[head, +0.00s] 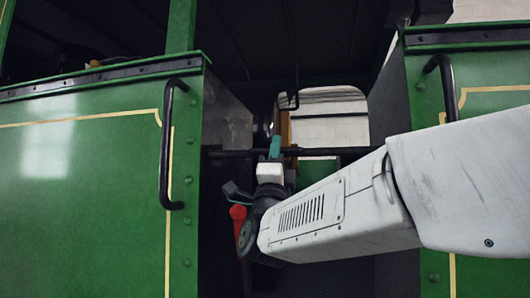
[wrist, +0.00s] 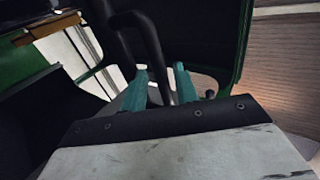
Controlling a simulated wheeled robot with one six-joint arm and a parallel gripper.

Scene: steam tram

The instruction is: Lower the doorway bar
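The doorway bar (head: 228,154) is a thin black rod lying level across the opening between two green tram panels in the head view. My gripper (head: 275,147) is at the middle of the doorway, its teal fingertips overlapping the bar's line. In the wrist view, my gripper's two teal fingers (wrist: 161,82) stand apart, with a dark rod (wrist: 157,64) running between them. Small gaps seem to show beside the rod, so I see no firm grip. I cannot tell whether this bent rod is the doorway bar. My wrist and arm hide part of the doorway.
A black vertical handrail (head: 167,145) stands on the left green panel (head: 80,180), and another handrail (head: 446,85) is on the right panel. A red-knobbed lever (head: 238,212) is just left of my wrist. The cab interior behind is dark, with a pale window.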

